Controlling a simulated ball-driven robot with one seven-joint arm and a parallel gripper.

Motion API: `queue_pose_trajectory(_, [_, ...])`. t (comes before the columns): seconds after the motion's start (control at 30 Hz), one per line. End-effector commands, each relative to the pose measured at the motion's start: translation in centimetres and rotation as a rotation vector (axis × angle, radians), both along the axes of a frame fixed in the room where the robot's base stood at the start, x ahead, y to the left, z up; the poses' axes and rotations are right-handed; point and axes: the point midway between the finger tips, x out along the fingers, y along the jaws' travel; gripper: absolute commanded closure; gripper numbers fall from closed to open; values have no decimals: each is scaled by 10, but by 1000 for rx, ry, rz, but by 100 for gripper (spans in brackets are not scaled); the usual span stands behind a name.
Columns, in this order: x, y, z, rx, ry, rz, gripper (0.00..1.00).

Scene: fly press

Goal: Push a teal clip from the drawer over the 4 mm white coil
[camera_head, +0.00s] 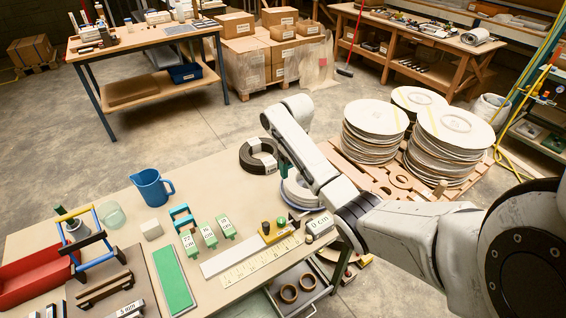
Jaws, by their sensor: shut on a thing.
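A coil with pale loops and bluish edges (291,198) lies at the table's right edge, partly hidden by my arm. It seems to be the white coil, but I read no size on it. My gripper (287,168) shows only as a narrow dark part beside the forearm, close above this coil. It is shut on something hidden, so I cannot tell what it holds. Whether that thing touches the coil is also hidden. The open drawer (322,287) below the table's front right edge holds brown rings (289,293). I make out no teal clip in it.
A black coil (250,165) lies behind the pale one. Green length tags (208,236), a ruler strip (250,268), a yellow block (272,236) and a "0 cm" block (319,227) stand in front. A blue jug (150,188) stands left. Stacked discs (372,130) are beyond the table.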

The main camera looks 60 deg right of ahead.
Motion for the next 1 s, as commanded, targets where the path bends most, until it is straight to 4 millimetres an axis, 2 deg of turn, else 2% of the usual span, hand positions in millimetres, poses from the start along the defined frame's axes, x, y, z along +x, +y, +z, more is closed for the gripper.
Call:
queue_pose_trajectory(0.27, [0, 0, -14, -1, 1, 0, 55])
queue_pose_trajectory(0.67, [-1, 0, -49, -1, 1, 0, 55])
queue_pose_trajectory(1.0, [0, 0, -58, 0, 0, 0, 55])
